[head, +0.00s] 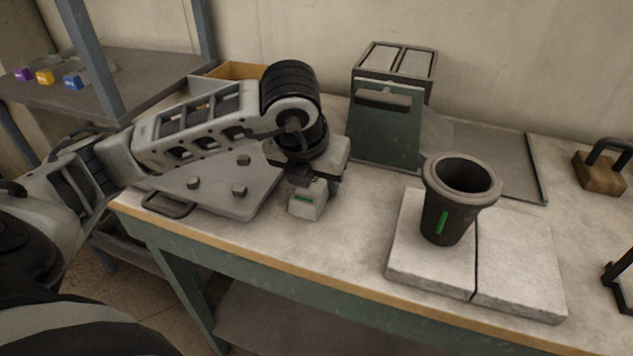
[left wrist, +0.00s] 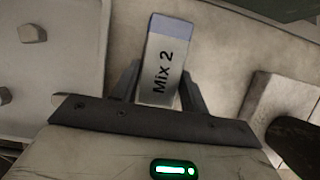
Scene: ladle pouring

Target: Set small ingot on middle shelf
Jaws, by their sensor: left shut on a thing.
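My left gripper (head: 303,178) points down over the workbench and is shut on a small light grey ingot (head: 314,206). In the left wrist view the ingot (left wrist: 163,70) sits between the two dark fingers, marked "Mix 2", with a bluish far end. It is at or just above the bench top; I cannot tell whether it touches. A grey shelf (head: 135,68) with blue-grey posts stands at the far left, bearing purple, yellow and blue blocks (head: 45,76). Another level shows below it, partly hidden by my arm. My right gripper is out of view.
A grey plate with bolts (head: 215,200) lies left of the ingot. A green box-like device (head: 385,130) stands behind. A dark crucible (head: 455,205) stands on pale slabs (head: 520,260) at right. A weight (head: 600,172) is at the far right.

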